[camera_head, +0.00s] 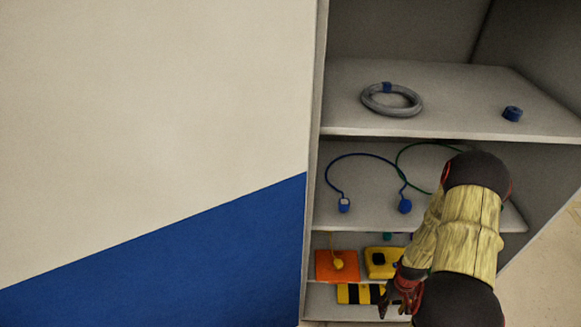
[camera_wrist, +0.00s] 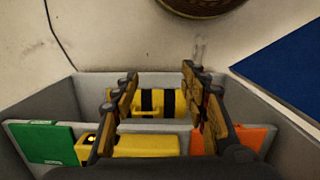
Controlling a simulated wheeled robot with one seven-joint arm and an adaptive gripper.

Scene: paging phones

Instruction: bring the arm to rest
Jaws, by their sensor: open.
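My arm reaches down in front of the shelf unit, at the right of the head view. My gripper (camera_head: 393,297) is low there, before the bottom shelves, partly hidden by my own arm. In the wrist view my gripper (camera_wrist: 160,76) has its two fingers apart, with nothing held between them. A yellow and black striped object (camera_wrist: 147,103) shows beyond the fingers. A yellow item (camera_wrist: 145,145) and an orange item (camera_wrist: 238,137) lie nearer, partly covered by the fingers. I cannot tell how far the fingertips are from them.
The shelf unit (camera_head: 420,133) holds a grey ring (camera_head: 367,104) and a small blue piece (camera_head: 512,114) on top. A blue corded headset-like item (camera_head: 344,206) is below. The blue and cream wall (camera_head: 150,130) fills the head view's left.

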